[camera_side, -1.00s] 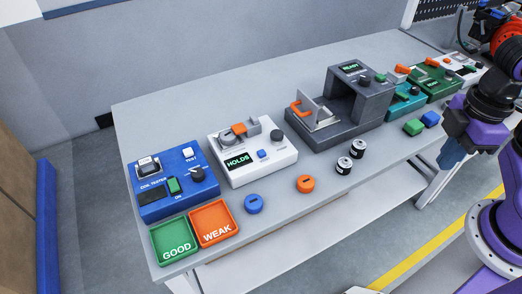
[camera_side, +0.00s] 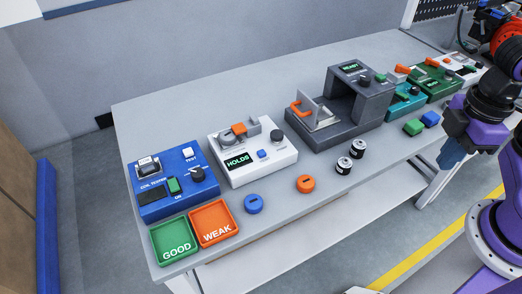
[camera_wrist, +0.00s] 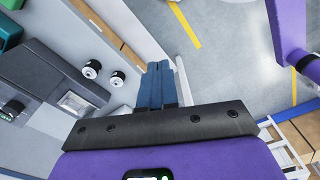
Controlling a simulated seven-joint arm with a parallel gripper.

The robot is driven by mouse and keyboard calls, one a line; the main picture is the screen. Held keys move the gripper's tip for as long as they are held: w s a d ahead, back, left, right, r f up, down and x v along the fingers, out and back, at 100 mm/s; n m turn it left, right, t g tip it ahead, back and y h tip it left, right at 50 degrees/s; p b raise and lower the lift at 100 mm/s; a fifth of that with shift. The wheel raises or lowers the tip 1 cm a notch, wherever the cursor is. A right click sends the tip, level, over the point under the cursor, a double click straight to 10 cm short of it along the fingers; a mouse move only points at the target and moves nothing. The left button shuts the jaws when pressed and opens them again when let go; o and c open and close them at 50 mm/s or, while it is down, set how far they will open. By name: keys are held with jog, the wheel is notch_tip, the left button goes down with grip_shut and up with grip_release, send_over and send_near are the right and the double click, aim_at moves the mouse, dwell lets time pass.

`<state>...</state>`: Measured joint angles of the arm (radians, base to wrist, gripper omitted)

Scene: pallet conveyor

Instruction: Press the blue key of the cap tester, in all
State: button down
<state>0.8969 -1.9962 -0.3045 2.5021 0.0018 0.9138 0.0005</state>
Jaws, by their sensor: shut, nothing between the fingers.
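The cap tester (camera_side: 232,171) is a white box in the side view, with a lit display (camera_side: 238,161) reading HOLDS. Its small blue key (camera_side: 262,154) is right of the display. A grey fixture with an orange part (camera_side: 239,129) and a dark knob (camera_side: 277,136) are on its top. My gripper (camera_side: 450,158) is at the right side of the side view, far from the tester, beyond the bench's front edge. Its blue fingers are together and empty, as also shows in the wrist view (camera_wrist: 160,80). The cap tester cannot be made out in the wrist view.
A blue cap (camera_side: 254,204), an orange cap (camera_side: 305,184) and two small cans (camera_side: 344,166) stand along the bench front. A blue coil tester (camera_side: 160,203), green tray (camera_side: 173,244) and orange tray (camera_side: 213,222) are left. A tall dark grey machine (camera_side: 375,98) stands right of the tester.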

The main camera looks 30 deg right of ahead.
jog(key=shift+a, duration=0.1)
jog(key=m+t+y, duration=0.5)
jog(key=m+t, duration=0.2)
jog(key=m, duration=0.7)
send_over(265, 153)
notch_tip(265, 153, down, 3)
jog(key=shift+f, duration=0.1)
jog(key=shift+f, duration=4.35)
jog(key=shift+f, duration=0.2)
jog(key=shift+f, duration=0.25)
